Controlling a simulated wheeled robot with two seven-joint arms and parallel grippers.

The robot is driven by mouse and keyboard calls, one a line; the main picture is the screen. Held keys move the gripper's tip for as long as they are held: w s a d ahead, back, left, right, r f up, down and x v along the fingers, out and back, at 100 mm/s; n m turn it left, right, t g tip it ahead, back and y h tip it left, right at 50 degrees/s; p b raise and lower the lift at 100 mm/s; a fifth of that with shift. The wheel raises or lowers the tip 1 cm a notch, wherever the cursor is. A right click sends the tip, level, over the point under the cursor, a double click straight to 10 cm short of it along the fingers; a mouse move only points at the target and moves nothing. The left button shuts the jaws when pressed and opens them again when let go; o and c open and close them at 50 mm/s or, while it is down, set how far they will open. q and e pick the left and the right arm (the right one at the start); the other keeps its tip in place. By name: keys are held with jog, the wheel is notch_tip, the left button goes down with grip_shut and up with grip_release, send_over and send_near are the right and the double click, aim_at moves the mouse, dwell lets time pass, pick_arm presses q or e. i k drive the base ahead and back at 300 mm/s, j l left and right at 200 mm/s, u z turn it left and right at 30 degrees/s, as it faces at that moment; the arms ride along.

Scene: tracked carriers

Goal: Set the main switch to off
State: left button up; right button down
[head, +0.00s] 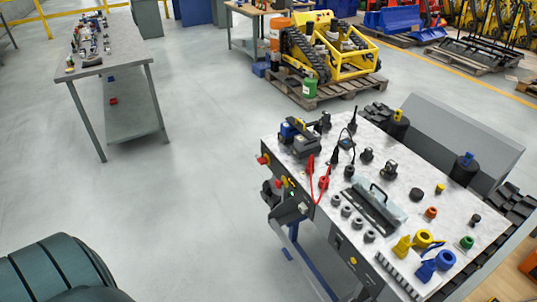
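The workbench (385,165) with a light speckled top stands at the right, its dark front side facing left. On that side, near the far left corner, sits a small red knob (263,160) with yellow by it. Lower along the same side are a red and yellow control (287,181) and a small green spot (292,193). Which of these is the main switch, and its position, is too small to tell. Neither of my grippers is in view.
A grey box (290,211) sticks out from the bench's front side. Red and black leads (324,182), a blue and black device (297,137) and a handled tray (372,207) lie on top. Another table (108,52) stands far left. Open floor (195,150) lies between.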

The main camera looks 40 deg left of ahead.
aim_at(263, 160)
jog(key=i+j, duration=0.15)
jog(key=j, duration=0.4)
jog(key=i+j+z, duration=0.1)
jog(key=j, duration=0.45)
jog(key=i+j, duration=0.15)
jog(key=j, duration=0.4)
jog(key=i+j+z, duration=0.1)
jog(key=j, duration=0.45)
jog(key=i+j, duration=0.1)
jog(key=j, duration=0.45)
